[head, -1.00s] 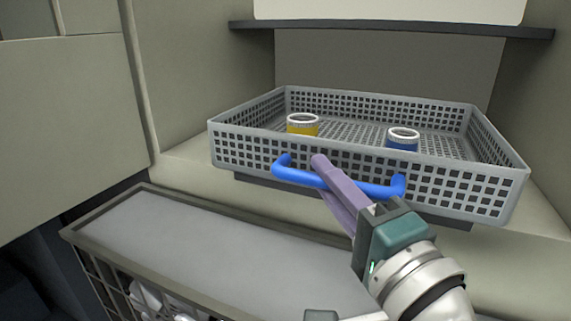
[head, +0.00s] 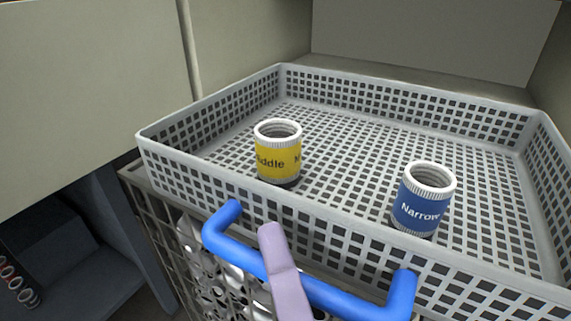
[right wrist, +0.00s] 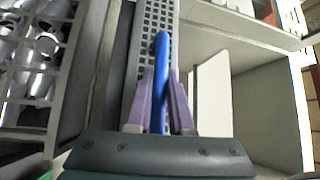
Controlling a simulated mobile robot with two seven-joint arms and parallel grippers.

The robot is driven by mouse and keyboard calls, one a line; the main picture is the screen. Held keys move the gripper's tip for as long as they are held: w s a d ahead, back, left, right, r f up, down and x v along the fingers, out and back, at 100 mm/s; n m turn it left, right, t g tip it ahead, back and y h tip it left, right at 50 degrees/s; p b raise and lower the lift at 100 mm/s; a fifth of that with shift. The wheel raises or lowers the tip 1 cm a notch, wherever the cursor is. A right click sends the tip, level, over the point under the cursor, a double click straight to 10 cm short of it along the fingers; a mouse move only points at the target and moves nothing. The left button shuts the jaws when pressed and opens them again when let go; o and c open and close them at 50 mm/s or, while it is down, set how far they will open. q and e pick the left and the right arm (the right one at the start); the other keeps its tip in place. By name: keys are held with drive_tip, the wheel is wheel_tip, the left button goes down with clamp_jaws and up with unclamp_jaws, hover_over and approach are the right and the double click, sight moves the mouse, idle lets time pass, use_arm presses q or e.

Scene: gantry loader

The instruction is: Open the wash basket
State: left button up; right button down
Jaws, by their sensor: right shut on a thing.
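The wash basket (head: 350,83) is a grey perforated tray with a blue bar handle (head: 222,230) on its front wall. It fills much of the head view, pulled forward out of its bay. My right gripper (head: 275,262) is at the handle, with one purple finger showing in front of the bar. In the right wrist view, both purple fingers of my right gripper (right wrist: 161,95) are shut on the blue handle (right wrist: 161,62), one on each side. My left gripper is not in view.
Below the basket front is a wire crate (head: 160,225) with shiny metal parts. A beige panel (head: 90,80) stands at the left.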

drive_tip(key=shift+s+a, duration=0.2)
drive_tip(key=shift+s, duration=0.05)
drive_tip(key=c, duration=0.8)
unclamp_jaws()
drive_tip(key=b+v, duration=0.2)
drive_tip(key=v, duration=0.8)
drive_tip(key=shift+r, duration=0.1)
